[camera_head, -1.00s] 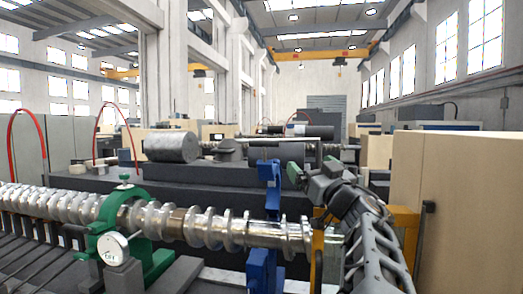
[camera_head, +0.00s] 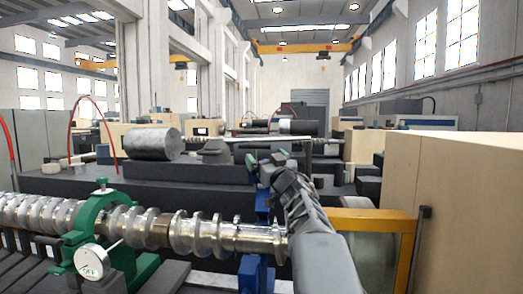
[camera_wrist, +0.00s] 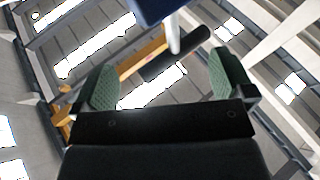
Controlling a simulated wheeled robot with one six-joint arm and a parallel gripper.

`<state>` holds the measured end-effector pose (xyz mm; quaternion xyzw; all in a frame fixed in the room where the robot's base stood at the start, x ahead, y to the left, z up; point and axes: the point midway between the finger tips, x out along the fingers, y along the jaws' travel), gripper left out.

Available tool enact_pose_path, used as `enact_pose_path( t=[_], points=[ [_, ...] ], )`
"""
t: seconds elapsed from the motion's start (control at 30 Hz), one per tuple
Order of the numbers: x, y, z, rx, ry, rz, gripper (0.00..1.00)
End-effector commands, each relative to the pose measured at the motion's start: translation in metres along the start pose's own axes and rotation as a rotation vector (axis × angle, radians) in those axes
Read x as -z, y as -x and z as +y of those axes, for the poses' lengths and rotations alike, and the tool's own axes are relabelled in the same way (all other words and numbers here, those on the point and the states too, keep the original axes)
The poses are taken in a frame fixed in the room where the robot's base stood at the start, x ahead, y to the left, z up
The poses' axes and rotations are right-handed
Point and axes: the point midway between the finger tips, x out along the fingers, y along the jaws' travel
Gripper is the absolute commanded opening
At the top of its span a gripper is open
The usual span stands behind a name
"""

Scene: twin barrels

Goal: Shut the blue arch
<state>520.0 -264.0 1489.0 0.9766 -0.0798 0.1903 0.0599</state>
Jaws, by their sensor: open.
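The blue arch (camera_head: 262,208) stands at the shiny screw shaft (camera_head: 190,235), right of the picture's middle in the head view. Its lower blue support (camera_head: 252,274) shows below the shaft. My gripper (camera_head: 268,160) is in front of the arch's upper part and hides much of it, so I cannot tell how far it is open or whether I touch it. In the wrist view, my gripper (camera_wrist: 160,82) is open, its two green pads wide apart with nothing between them. A blue piece (camera_wrist: 152,8), likely the arch, shows at the top edge, beyond the pads.
A green arch (camera_head: 88,215) with a dial gauge (camera_head: 92,262) stands around the shaft at left. A yellow bracket (camera_head: 380,222) and a beige cabinet (camera_head: 455,210) are close on the right. Grey cylinders (camera_head: 153,144) lie on the dark bench behind.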

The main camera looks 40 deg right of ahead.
Motion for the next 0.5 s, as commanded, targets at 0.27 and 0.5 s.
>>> enact_pose_path(
  t=[0.27,0.5],
  points=[
    [0.001,-0.029,0.0,0.0,0.0,-0.001,1.0],
    [0.0,-0.034,0.0,0.0,0.0,-0.001,1.0]
  ],
)
